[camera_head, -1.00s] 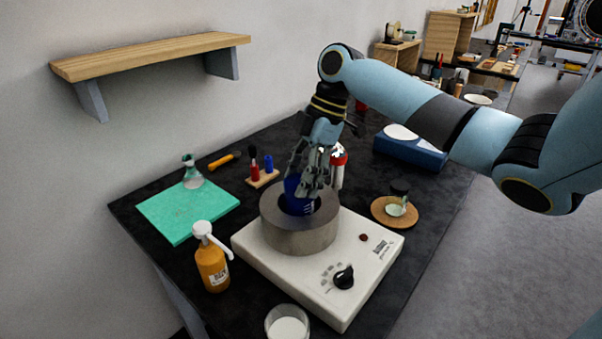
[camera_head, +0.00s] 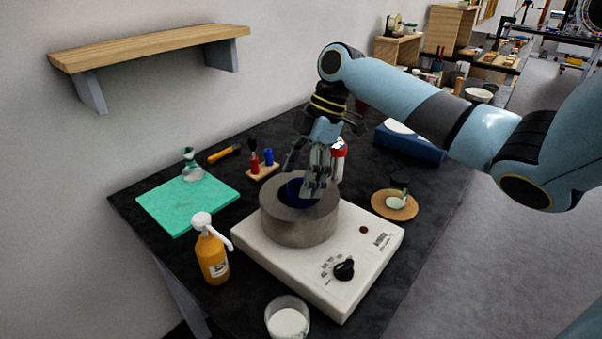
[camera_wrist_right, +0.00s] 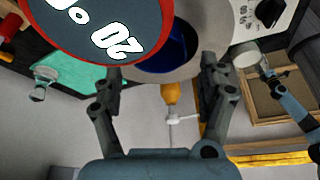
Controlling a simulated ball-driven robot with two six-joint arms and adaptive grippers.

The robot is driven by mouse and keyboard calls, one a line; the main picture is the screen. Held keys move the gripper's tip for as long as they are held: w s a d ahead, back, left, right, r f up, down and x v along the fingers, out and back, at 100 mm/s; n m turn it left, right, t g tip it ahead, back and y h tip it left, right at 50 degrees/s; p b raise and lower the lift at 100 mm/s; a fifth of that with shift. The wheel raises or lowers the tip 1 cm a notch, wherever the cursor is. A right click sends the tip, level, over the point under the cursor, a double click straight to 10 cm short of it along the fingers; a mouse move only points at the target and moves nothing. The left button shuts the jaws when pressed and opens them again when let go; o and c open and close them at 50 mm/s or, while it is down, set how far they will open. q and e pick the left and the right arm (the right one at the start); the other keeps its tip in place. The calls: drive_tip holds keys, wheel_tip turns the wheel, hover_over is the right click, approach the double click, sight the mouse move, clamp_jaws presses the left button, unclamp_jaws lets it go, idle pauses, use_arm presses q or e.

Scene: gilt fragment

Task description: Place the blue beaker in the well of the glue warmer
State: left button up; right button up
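The glue warmer is a white box (camera_head: 345,262) with a grey metal ring (camera_head: 298,228) around its well. The blue beaker (camera_head: 293,188) sits down inside the well, and its dark blue inside also shows in the right wrist view (camera_wrist_right: 178,50). My right gripper (camera_head: 314,188) is over the well's far right side, pointing down. In the right wrist view its fingers (camera_wrist_right: 161,88) are spread wide with nothing between them. They partly hide the beaker in the head view. A blue-grey part (camera_wrist_right: 290,100), seemingly of my left arm, shows at the right of the wrist view; its finger state is unclear.
A red-rimmed dial (camera_wrist_right: 95,25) is close to the right wrist camera. An orange pump bottle (camera_head: 212,256) and white-filled jar (camera_head: 287,322) stand near the warmer. A green mat (camera_head: 187,206) holds a flask (camera_head: 191,169). A cork disc (camera_head: 408,211) lies to the right.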

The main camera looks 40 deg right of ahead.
drive_tip(key=shift+r, duration=0.1)
drive_tip(key=b+v, duration=0.1)
drive_tip(key=v, duration=1.2)
drive_tip(key=shift+a, duration=0.2)
